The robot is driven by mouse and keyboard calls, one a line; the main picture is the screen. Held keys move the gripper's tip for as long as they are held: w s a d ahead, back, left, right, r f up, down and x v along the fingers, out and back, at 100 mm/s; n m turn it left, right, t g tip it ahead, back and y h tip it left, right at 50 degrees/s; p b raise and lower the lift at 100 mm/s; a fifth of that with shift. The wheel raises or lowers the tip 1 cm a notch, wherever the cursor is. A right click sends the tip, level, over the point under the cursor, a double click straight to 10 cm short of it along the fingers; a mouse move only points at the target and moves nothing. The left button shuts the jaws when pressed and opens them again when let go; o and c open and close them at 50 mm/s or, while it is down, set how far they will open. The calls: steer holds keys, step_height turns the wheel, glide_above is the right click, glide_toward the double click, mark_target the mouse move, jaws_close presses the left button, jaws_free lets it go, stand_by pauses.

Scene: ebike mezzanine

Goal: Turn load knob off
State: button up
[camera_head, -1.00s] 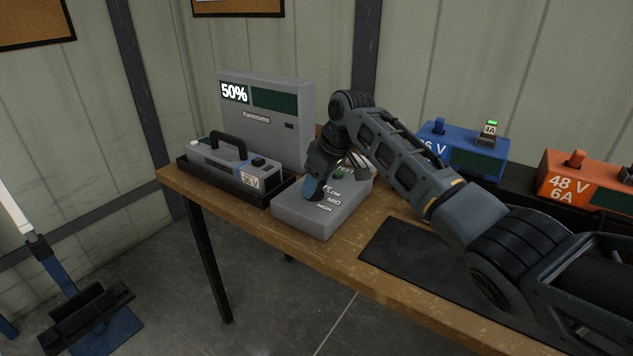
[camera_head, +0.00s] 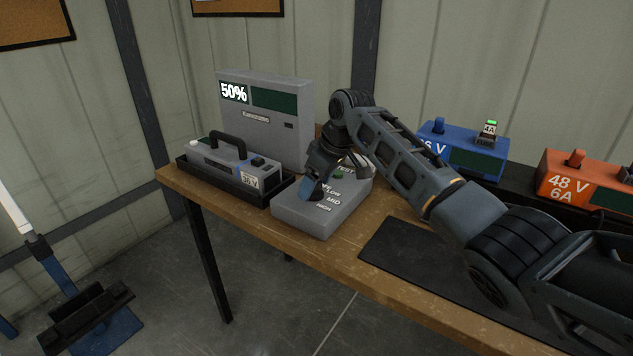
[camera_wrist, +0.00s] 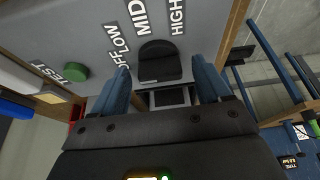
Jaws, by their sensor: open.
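The load knob (camera_wrist: 159,62) is a black round knob on a grey box (camera_head: 312,222). In the wrist view the labels OFF, LOW, MID and HIGH run above it, and it sits between and just beyond the fingertips. My gripper (camera_wrist: 161,72) is open, with one blue finger on each side of the knob. I cannot tell whether the fingers touch it or which label it points to. In the head view my gripper (camera_head: 312,188) is over the box and hides the knob.
A green TEST button (camera_wrist: 75,72) is on the same box. A battery with a handle (camera_head: 225,162) sits in a black tray left of the box. A grey unit (camera_head: 290,100) reading 50% stands behind. Blue (camera_head: 462,150) and orange (camera_head: 585,180) chargers are at right.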

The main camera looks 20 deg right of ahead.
steer(key=v, duration=0.7)
steer(key=shift+r+b, duration=0.35)
steer(key=shift+b, duration=0.05)
steer(key=shift+s, duration=0.15)
